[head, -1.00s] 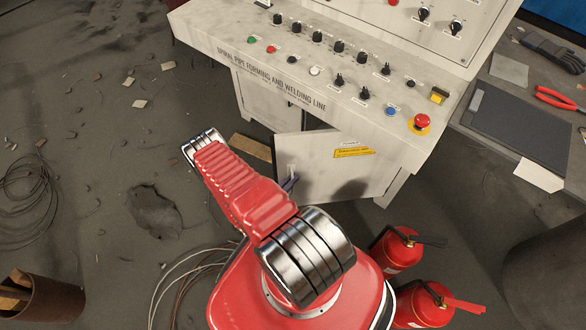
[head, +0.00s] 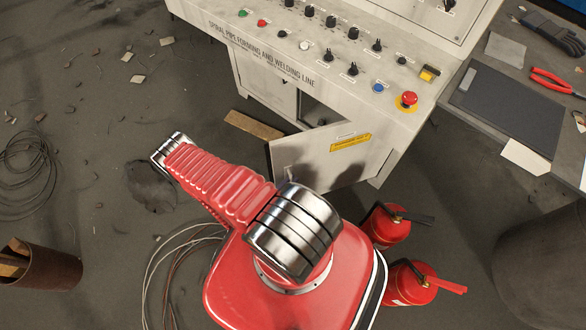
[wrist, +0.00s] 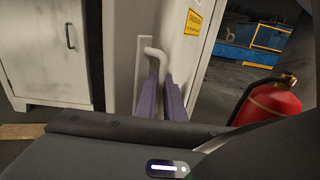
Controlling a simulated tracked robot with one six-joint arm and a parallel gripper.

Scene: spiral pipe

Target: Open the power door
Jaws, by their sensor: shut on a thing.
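The power door (head: 310,165) is a pale grey panel with a yellow label, low on the front of the control cabinet. It stands partly open in the head view, its free left edge swung outward from a dark opening (head: 313,113). In the wrist view the door (wrist: 191,42) is seen close up with its pale bent handle (wrist: 153,52). The two purple fingers of my gripper (wrist: 162,72) are shut on the handle. The lower part of the handle is hidden between the fingers. In the head view my gripper is hidden behind my red arm.
Two red fire extinguishers (head: 386,224) stand right of the door; one also shows in the wrist view (wrist: 268,106). A wooden plank (head: 253,124) lies on the floor left of the door. Cables (head: 165,262) lie beside my base. The floor at left is mostly open.

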